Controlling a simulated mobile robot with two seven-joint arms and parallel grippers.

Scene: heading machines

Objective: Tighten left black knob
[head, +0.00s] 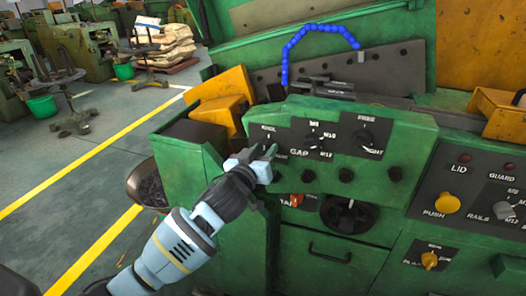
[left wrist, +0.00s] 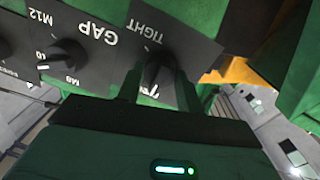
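The left black knob (left wrist: 160,73) sits on a dark plate by the word TIGHT in the left wrist view. In the head view my gripper and wrist mostly cover it. My left gripper (head: 266,156) is at the left end of the green machine's control panel. In the left wrist view the two fingers of my left gripper (left wrist: 158,88) stand one on each side of the knob, apart from each other. I see no clear contact. My right gripper is not in view.
A red knob (head: 296,200) and black handwheel (head: 348,214) are underneath. A yellow PUSH button (head: 446,203) is at right. Open floor lies left.

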